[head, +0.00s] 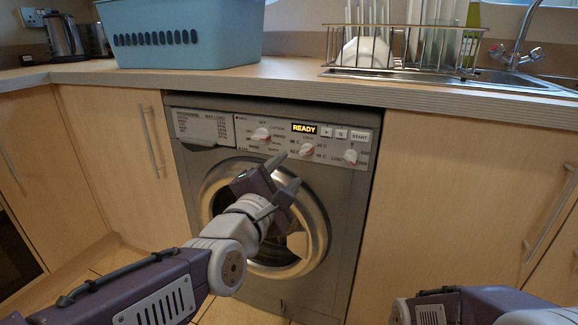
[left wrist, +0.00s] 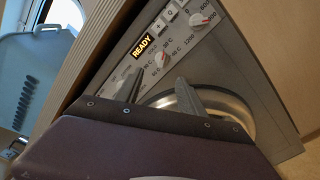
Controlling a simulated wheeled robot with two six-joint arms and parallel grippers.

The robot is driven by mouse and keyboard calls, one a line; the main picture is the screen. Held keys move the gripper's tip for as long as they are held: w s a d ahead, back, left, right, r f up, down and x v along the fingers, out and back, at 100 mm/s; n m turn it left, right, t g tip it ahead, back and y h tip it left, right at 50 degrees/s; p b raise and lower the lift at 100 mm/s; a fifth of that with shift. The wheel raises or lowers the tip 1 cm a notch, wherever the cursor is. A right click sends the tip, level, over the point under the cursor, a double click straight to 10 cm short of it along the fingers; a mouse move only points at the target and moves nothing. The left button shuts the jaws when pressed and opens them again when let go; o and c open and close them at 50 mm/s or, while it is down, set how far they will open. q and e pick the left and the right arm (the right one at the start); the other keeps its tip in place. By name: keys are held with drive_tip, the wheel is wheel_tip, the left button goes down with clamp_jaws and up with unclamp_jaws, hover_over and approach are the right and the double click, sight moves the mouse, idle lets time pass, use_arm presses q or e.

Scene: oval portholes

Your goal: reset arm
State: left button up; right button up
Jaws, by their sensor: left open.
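My left gripper (head: 287,172) is raised in front of the grey washing machine (head: 347,195), just below its control panel. Its two fingers are apart with nothing between them, and they hide part of the round door (head: 316,222). In the left wrist view the open fingers (left wrist: 159,82) point toward the panel and the top of the door. I cannot tell whether the fingers touch the machine. Part of my right arm (head: 470,306) shows at the lower right; its gripper is out of view.
The display (head: 304,128) reads READY, with knobs around it. The worktop (head: 290,78) above carries a blue basket (head: 185,38), a dish rack (head: 400,50) and a kettle (head: 62,36). Wooden cupboards (head: 460,190) flank the machine.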

use_arm(q)
drive_tip(key=w+a+r+n+y+p, duration=0.1)
drive_tip(key=w+a+r+y+p, duration=0.2)
drive_tip(key=a+p, duration=0.35)
drive_tip(key=s+a+f+m+g+y+p, duration=0.25)
drive_tip(key=a+f+g+p, duration=0.3)
drive_tip(key=f+p, duration=0.35)
drive_tip(key=s+a+f+m+g+p, duration=0.1)
drive_tip(key=s+f+m+g, duration=0.4)
drive_tip(key=s+f+m, duration=0.35)
drive_tip(key=s+a+f+m+g, duration=0.1)
drive_tip(key=s+f+m+g, duration=0.5)
drive_tip(key=s+m, duration=0.45)
wheel_tip(320, 180, up, 39)
drive_tip(key=p, duration=3.8)
drive_tip(key=shift+a+f, duration=0.15)
drive_tip(key=shift+f, duration=0.05)
